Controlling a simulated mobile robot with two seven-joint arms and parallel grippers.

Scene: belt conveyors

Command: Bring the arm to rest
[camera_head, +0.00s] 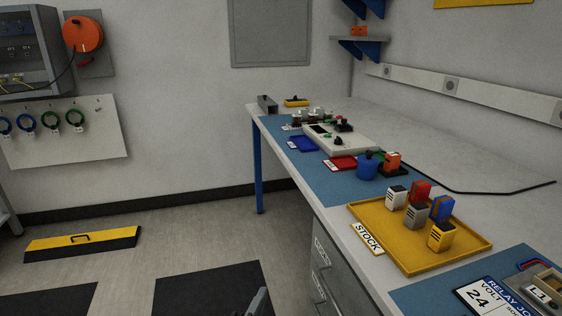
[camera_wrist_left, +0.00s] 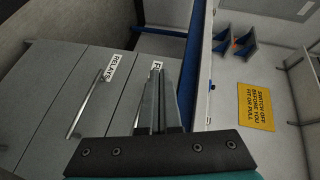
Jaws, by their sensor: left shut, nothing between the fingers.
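My left gripper (camera_head: 260,302) just shows at the bottom edge of the head view, low beside the bench front and over the floor. In the left wrist view my left gripper (camera_wrist_left: 157,78) has its two fingers together with nothing between them. Beyond the fingers are the grey drawer fronts (camera_wrist_left: 60,85) with labels and a bar handle. The fingers hide part of one drawer label. I cannot tell how far the fingertips are from the drawers. My right gripper is in neither view.
The workbench (camera_head: 325,187) runs along the right. A yellow stock tray (camera_head: 407,258) holds several relays, beside a blue mat (camera_head: 340,180) with a white panel box (camera_head: 352,140). A yellow-black ramp (camera_head: 80,243) lies on the floor at left. Open floor (camera_head: 200,250) lies left of the bench.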

